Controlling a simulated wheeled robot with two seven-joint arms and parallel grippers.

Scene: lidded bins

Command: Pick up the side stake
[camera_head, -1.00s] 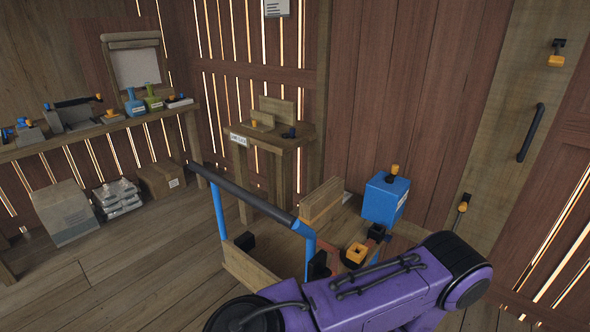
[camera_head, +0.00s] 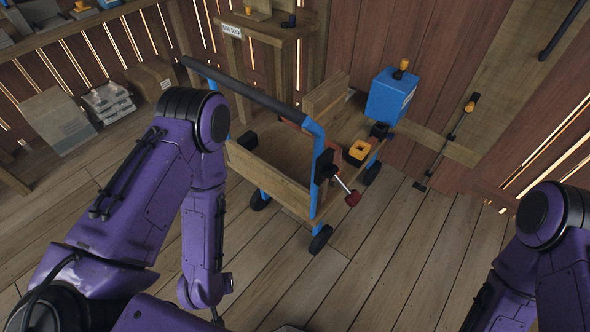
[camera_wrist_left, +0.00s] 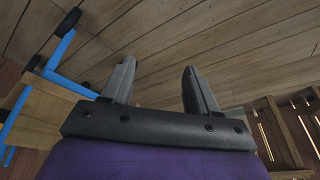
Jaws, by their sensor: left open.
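The cart has a blue frame and a dark handle bar (camera_head: 240,85), with a wooden front panel (camera_head: 265,178) and an upright wooden board (camera_head: 325,95) at its far side. I cannot tell for sure which piece is the side stake. My left gripper (camera_wrist_left: 160,88) is open and empty in the left wrist view, with bare floor beyond its fingers. Part of the cart's blue frame (camera_wrist_left: 62,48) shows at the left there. In the head view my left arm stands in front and to the left of the cart. My right arm shows at the right; its gripper is out of view.
A rod with a red tip (camera_head: 352,197) sticks out from the cart's right side. A labelled small bench (camera_head: 270,28) stands behind. The floor in front is clear.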

